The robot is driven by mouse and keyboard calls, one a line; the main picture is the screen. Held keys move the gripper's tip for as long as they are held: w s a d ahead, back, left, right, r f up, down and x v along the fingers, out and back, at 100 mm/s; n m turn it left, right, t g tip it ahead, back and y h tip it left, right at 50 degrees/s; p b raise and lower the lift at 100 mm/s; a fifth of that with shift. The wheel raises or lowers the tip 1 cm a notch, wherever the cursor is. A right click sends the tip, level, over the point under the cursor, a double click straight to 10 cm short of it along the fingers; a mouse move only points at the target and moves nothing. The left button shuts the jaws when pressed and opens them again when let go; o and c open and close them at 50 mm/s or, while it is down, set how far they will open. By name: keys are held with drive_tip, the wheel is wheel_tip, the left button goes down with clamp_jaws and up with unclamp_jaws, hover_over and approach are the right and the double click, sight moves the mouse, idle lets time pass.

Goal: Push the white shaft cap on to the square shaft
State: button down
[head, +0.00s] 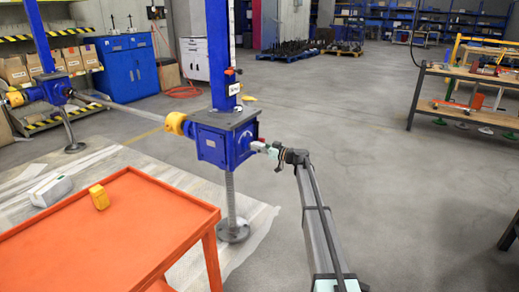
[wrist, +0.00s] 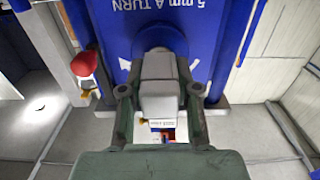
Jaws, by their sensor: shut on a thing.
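The white shaft cap (wrist: 160,84) sits between the two fingers of my gripper (wrist: 158,92) in the wrist view, which is shut on it. The cap's far end meets or nearly meets the round boss on the blue screw jack (wrist: 205,30); I cannot tell if there is a gap. The square shaft is not visible, hidden behind or inside the cap. In the head view, the cap (head: 258,146) is a small pale shape at the right side of the blue jack box (head: 212,146), and my gripper (head: 276,152) reaches it from the right.
An orange table (head: 130,225) with a yellow block (head: 99,197) stands at the front left. A white object (head: 51,190) lies on the floor mat beyond it. A yellow guard (head: 176,123) sits on the jack's left side. The floor right of my arm is clear.

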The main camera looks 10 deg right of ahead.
drive_tip(key=shift+w+a, duration=0.2)
drive_tip(key=c, duration=0.7)
unclamp_jaws()
drive_tip(key=shift+c, duration=0.2)
drive_tip(key=v, duration=1.2)
drive_tip(key=shift+s+a, duration=0.1)
